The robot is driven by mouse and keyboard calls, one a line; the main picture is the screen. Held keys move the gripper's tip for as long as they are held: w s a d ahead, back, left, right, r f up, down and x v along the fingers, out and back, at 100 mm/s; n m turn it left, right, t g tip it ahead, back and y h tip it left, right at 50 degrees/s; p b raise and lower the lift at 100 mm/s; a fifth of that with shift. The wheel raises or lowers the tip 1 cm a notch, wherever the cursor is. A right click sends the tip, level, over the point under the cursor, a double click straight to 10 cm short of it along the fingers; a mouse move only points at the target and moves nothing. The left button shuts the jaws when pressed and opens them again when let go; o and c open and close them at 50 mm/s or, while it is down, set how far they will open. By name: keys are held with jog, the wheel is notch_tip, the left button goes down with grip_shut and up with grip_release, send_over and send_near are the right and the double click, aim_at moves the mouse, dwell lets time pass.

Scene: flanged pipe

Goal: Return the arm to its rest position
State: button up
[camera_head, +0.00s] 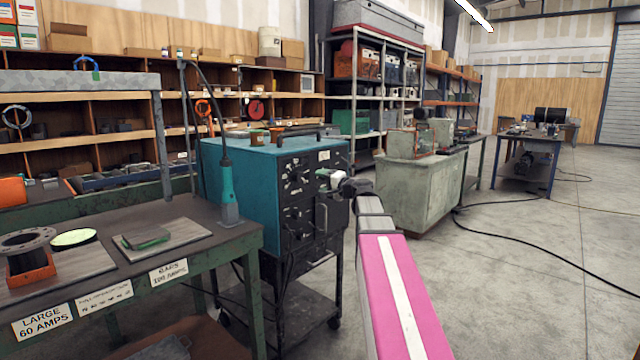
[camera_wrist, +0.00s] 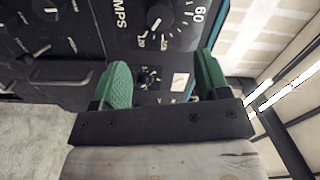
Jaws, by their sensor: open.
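My pink and white arm reaches forward from the bottom of the head view, and my gripper (camera_head: 338,182) is at the front panel of a teal and black machine (camera_head: 240,185). In the wrist view my gripper (camera_wrist: 158,85) has its two green fingers spread apart with nothing between them. The black panel (camera_wrist: 95,30) lies beyond the fingers, with a large knob (camera_wrist: 160,17) marked with AMPS numbers and a smaller knob (camera_wrist: 148,78) seen between the fingers. I cannot tell whether a fingertip touches the panel.
A green-legged table (camera_head: 200,250) at left carries a flanged pipe piece (camera_head: 28,250), a grey board with a green item (camera_head: 148,240) and a teal torch (camera_head: 227,190). A grey cabinet (camera_head: 415,195) stands behind my arm. The concrete floor (camera_head: 540,270) at right is open, with a black cable.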

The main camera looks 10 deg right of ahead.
jog(key=s+a+f+n+g+h, duration=0.1)
jog(key=s+a+f+g, duration=0.2)
jog(key=f, duration=0.6)
jog(key=s+a+f+n+g+h, duration=0.15)
jog(key=s+f, duration=0.25)
jog(key=f, duration=0.4)
jog(key=s+a+f+n+g+h, duration=0.1)
jog(key=s+a+f+n+g, duration=0.2)
jog(key=f, duration=0.6)
jog(key=s+f+n+g+h, duration=0.2)
jog(key=s+f+g+h, duration=0.5)
jog(key=s+f, duration=1.1)
jog(key=shift+s+d, duration=0.45)
jog(key=shift+s, duration=0.05)
jog(key=shift+f+n, duration=0.1)
jog(key=shift+n, duration=0.15)
